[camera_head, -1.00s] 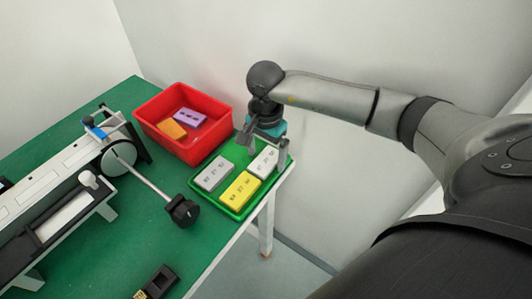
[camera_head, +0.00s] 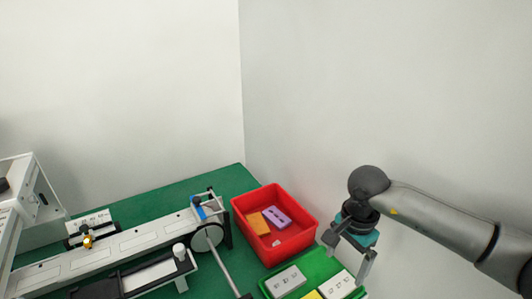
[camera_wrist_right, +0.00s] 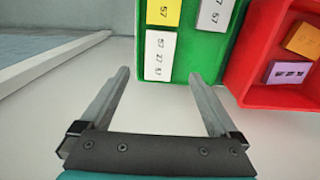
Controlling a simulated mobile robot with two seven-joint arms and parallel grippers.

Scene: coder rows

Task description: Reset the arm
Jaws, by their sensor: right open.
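My right gripper (camera_head: 349,248) is open in the head view, at the right side of the green tray. In the right wrist view its two fingers (camera_wrist_right: 160,85) are spread apart with nothing between them. A white block (camera_wrist_right: 159,57) lies in the green tray (camera_wrist_right: 207,62) just beyond the fingertips. My right arm comes in from the right edge of the head view. My left gripper is not in view.
A red bin (camera_head: 294,249) holds an orange block (camera_head: 259,224) and a purple block (camera_head: 276,217). The green tray (camera_head: 320,263) holds white, grey and yellow blocks. A long white machine with a wheel (camera_head: 207,238) stands on the green table (camera_head: 185,190).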

